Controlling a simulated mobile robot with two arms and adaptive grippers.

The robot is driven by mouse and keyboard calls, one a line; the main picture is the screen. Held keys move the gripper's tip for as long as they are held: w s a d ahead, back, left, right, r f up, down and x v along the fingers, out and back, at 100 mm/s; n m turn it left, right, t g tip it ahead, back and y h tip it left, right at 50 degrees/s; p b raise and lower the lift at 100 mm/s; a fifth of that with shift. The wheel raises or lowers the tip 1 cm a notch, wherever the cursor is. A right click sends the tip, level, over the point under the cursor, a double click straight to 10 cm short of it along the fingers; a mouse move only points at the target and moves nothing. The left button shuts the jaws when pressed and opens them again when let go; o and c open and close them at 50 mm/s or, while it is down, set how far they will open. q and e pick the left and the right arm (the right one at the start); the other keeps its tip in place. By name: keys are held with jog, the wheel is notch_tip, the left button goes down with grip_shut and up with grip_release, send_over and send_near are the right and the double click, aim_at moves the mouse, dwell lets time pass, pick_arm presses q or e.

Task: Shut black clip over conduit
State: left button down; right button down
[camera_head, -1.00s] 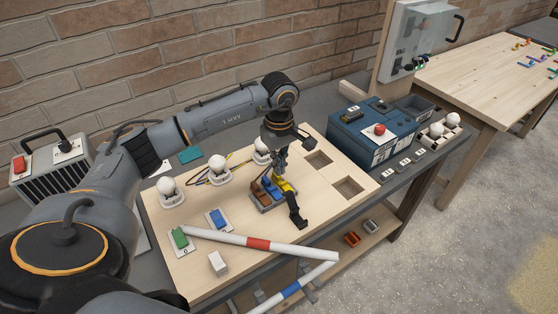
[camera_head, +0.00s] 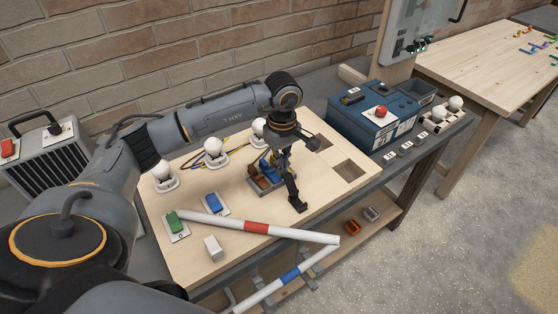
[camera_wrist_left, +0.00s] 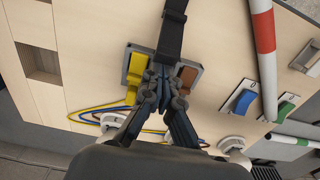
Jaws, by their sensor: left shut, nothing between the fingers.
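The black clip (camera_head: 299,203) is open. Its strap extends from the grey holder (camera_head: 256,187) toward the front edge of the board, away from the coloured pieces; it also shows in the left wrist view (camera_wrist_left: 171,28). In the holder sit brown (camera_wrist_left: 187,77) and yellow (camera_wrist_left: 136,72) pieces, with a blue one between them (camera_head: 266,168) partly hidden by my gripper. My left gripper (camera_wrist_left: 160,72) is shut and empty. It points down over the holder, close to the base of the clip; I cannot tell whether they touch. My right gripper is not in view.
White pipes with a red band (camera_head: 257,227) and a blue band (camera_head: 291,274) cross the front edge. Green (camera_head: 175,222) and blue (camera_head: 214,203) switches and white bulbs (camera_head: 213,147) stand at left. A blue box (camera_head: 370,125) is behind right. Square holes (camera_head: 349,170) open in the board.

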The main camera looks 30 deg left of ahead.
pick_arm(q)
jog(key=shift+s+d, duration=0.45)
jog(key=shift+d, duration=0.35)
jog(key=shift+s+d, duration=0.3)
jog(key=shift+d, duration=0.5)
jog(key=shift+s+d, duration=0.3)
jog(key=shift+d, duration=0.45)
jog(key=shift+s+d, duration=0.3)
jog(key=shift+d, duration=0.5)
jog(key=r, duration=0.1)
jog(key=r+p, duration=0.1)
jog(key=r, duration=0.1)
jog(key=r+p, duration=0.1)
jog(key=r, duration=0.1)
jog(key=shift+w+a, duration=0.1)
jog(key=shift+a, duration=0.15)
jog(key=shift+s+d, duration=0.2)
jog(key=shift+d, duration=0.3)
jog(key=shift+s+d, duration=0.2)
jog(key=shift+d, duration=0.3)
jog(key=shift+r, duration=0.1)
notch_tip(320, 180, up, 6)
jog(key=shift+f+p, duration=0.1)
jog(key=shift+p, duration=1.05)
